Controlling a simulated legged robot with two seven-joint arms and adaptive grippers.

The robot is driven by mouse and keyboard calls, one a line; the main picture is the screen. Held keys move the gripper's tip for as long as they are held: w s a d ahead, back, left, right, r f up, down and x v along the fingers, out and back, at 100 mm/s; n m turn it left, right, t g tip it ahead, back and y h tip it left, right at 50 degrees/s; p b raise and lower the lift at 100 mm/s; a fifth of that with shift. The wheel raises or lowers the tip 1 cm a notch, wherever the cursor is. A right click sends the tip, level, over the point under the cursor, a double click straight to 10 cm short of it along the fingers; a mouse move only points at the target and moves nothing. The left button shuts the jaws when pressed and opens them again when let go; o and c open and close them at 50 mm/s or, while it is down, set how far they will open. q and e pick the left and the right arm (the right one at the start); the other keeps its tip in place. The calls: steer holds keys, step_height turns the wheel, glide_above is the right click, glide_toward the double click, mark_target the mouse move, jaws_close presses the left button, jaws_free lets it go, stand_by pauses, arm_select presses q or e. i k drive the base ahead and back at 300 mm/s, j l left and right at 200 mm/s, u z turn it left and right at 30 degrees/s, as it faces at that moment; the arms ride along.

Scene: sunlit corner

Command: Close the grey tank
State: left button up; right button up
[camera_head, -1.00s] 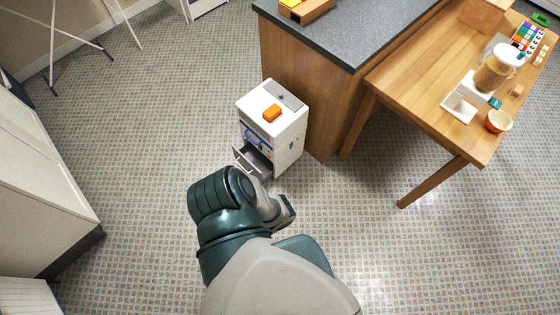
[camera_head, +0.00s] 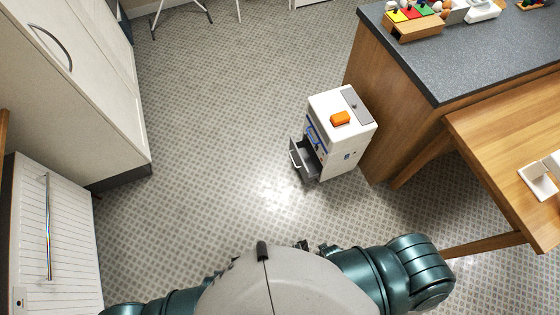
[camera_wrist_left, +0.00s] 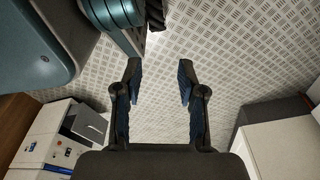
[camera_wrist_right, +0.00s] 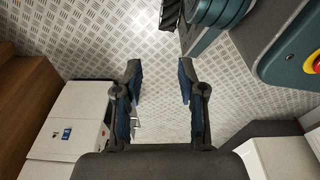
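The grey tank (camera_head: 305,158) sticks out like an open drawer from the lower front of a small white cabinet (camera_head: 347,145) on the floor. A handle shows on its left front. The tank also shows in the left wrist view (camera_wrist_left: 89,124), projecting from the cabinet at lower left. My left gripper (camera_wrist_left: 160,68) is open and empty, apart from the tank. My right gripper (camera_wrist_right: 160,70) is open and empty. The cabinet stands at left in the right wrist view (camera_wrist_right: 70,128), where I cannot make out the tank clearly. Neither gripper's fingers show clearly in the head view.
A wooden counter with a grey top (camera_head: 450,60) stands close on the cabinet's right, and a wooden table (camera_head: 500,120) beyond. Pale cupboards (camera_head: 75,75) line the left. Floor before the tank (camera_head: 230,170) is clear.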

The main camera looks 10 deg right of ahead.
mark_target(308, 163)
steer(key=z, duration=0.7)
